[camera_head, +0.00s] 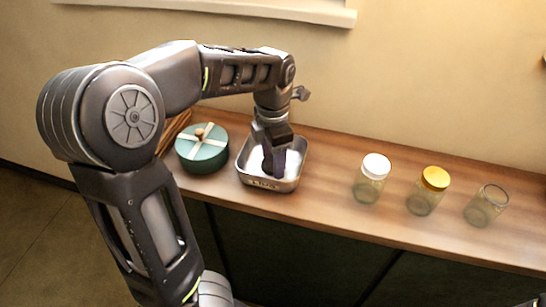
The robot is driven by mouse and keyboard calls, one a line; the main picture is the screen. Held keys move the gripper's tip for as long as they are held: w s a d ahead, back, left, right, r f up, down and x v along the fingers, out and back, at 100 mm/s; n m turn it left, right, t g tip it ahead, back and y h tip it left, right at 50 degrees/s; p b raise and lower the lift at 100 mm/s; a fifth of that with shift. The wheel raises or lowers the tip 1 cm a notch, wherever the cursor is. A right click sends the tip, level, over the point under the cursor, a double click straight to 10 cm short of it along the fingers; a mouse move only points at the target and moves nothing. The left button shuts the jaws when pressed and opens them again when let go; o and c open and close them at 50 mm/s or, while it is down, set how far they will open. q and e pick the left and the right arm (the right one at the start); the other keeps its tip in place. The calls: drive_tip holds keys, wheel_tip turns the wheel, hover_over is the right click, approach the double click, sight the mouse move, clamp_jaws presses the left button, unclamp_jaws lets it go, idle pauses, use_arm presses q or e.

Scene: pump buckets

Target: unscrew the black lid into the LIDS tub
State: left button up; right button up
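The LIDS tub (271,184) is a square metal tray on the wooden counter, with a pale inside and partly legible lettering on its front. My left gripper (274,168) points down into the tub, its fingers inside the rim. A dark rounded shape beside the fingers may be the black lid, but I cannot tell it from the gripper or whether it is held. A glass jar with no lid (485,208) stands at the right. My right gripper is not clearly visible.
A jar with a white lid (375,165) and a jar with a yellow lid (434,178) stand between the tub and the open jar. A round green box (203,154) is left of the tub. The counter (325,180) is clear between tub and jars.

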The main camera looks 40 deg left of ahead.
use_arm(q)
drive_tip(key=shift+o, duration=1.3)
wheel_tip(320, 180, up, 12)
drive_tip(key=p, duration=0.2)
drive_tip(key=shift+r+p, duration=0.25)
drive_tip(key=shift+p, duration=0.1)
drive_tip(key=shift+f, duration=0.1)
